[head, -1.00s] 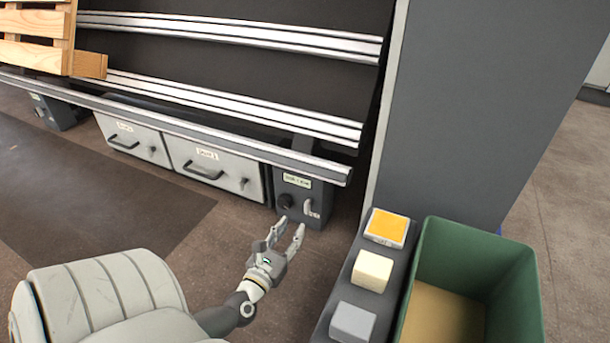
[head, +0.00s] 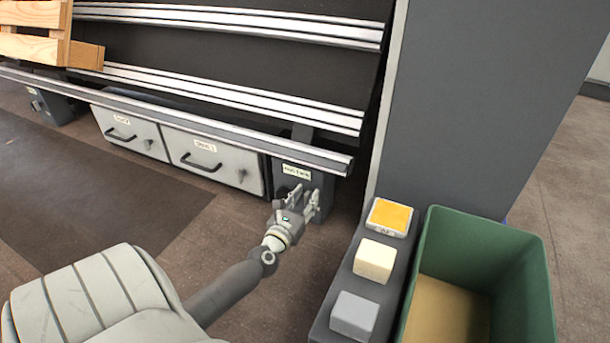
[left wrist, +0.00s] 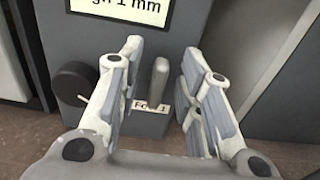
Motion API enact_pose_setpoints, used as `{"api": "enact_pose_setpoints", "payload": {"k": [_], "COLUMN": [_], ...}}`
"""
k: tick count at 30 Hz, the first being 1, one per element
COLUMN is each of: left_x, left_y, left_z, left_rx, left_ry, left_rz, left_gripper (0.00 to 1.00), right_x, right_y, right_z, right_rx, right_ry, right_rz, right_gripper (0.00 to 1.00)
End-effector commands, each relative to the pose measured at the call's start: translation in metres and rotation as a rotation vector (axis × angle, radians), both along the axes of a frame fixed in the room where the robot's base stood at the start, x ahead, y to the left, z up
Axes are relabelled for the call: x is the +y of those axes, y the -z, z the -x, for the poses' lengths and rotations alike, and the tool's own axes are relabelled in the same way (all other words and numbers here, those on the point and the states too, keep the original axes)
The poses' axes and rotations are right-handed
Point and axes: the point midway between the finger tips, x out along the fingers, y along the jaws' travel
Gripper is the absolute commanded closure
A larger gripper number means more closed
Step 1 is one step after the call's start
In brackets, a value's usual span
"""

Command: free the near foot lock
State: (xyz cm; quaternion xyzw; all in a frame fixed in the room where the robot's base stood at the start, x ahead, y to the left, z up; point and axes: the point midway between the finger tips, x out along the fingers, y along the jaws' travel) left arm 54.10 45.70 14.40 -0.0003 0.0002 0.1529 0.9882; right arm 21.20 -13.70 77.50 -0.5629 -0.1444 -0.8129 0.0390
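The near foot unit (head: 291,176) is a dark grey box under the right end of the long rail. In the left wrist view, its upright grey lever (left wrist: 158,80) stands between my fingers, above a small partly hidden label (left wrist: 146,106). A round black knob (left wrist: 80,83) is left of the lever, outside my left finger. My left gripper (head: 308,194) is open in front of the box, one finger on each side of the lever, with gaps to it. In the head view my gripper hides the lever and knob. My right gripper is not in view.
Two grey drawers (head: 212,160) are left of the foot unit. A grey column (head: 465,110) rises to its right. A button console (head: 345,290) and a green bin (head: 425,262) stand at the front right. A wooden pallet (head: 35,47) is at top left.

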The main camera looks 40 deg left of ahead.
Motion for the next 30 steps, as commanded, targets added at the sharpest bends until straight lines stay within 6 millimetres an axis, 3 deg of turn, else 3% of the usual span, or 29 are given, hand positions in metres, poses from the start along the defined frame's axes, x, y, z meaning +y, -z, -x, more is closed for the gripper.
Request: {"api": "enact_pose_setpoints", "payload": {"k": [6, 14, 30], "left_x": [0.0001, 0.0000, -0.0015], "left_y": [0.0000, 0.0001, -0.0009], "left_z": [0.0000, 0.0002, 0.0000], "left_rx": [0.000, 0.000, 0.034], "left_ry": [0.000, 0.000, -0.001], "left_rz": [-0.001, -0.001, -0.108], "left_gripper": [0.68, 1.00, 1.00], "right_x": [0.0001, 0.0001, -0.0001], "right_y": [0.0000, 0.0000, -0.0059], "right_z": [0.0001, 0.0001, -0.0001], "right_rx": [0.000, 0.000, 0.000], "right_ry": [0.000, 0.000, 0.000], "right_rz": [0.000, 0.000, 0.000], "right_gripper": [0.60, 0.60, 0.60]}}
